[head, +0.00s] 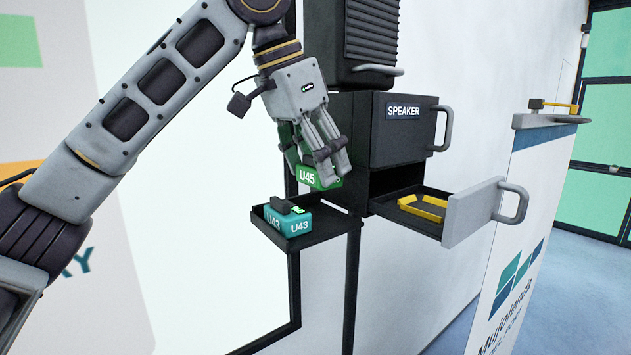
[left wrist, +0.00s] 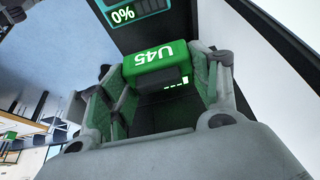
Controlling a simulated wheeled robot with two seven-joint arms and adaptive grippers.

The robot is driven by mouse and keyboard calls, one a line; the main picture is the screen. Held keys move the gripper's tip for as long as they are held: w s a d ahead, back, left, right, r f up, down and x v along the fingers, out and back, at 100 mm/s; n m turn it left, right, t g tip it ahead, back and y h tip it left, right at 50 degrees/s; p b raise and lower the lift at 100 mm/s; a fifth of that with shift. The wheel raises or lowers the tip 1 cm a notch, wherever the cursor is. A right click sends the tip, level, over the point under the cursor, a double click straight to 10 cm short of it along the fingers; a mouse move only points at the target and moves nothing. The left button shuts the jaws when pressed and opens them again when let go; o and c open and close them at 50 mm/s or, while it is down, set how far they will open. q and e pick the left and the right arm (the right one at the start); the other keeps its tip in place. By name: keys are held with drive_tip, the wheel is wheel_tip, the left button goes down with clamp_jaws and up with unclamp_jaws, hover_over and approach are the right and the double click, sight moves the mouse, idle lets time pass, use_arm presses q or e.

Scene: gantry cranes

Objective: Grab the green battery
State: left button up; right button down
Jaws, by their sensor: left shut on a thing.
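The green battery (head: 309,177), marked U45, is held between the fingers of my left gripper (head: 326,172). In the head view the fingers cover much of it, and it hangs above the back of a small black shelf (head: 277,236). In the left wrist view the green battery (left wrist: 155,62) sits between both fingers, with its U45 label and a small light bar showing. My left gripper (left wrist: 160,95) is shut on it. My right gripper is not in view.
A teal battery (head: 288,219) marked U43 stands on the shelf, just below the held one. To the right, a black SPEAKER cabinet (head: 400,140) has an open drawer (head: 472,215) with a yellow tray (head: 423,207) inside. A white stand (head: 530,200) is further right.

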use_arm(q)
drive_tip(key=shift+r, duration=2.25)
drive_tip(key=shift+s, duration=0.1)
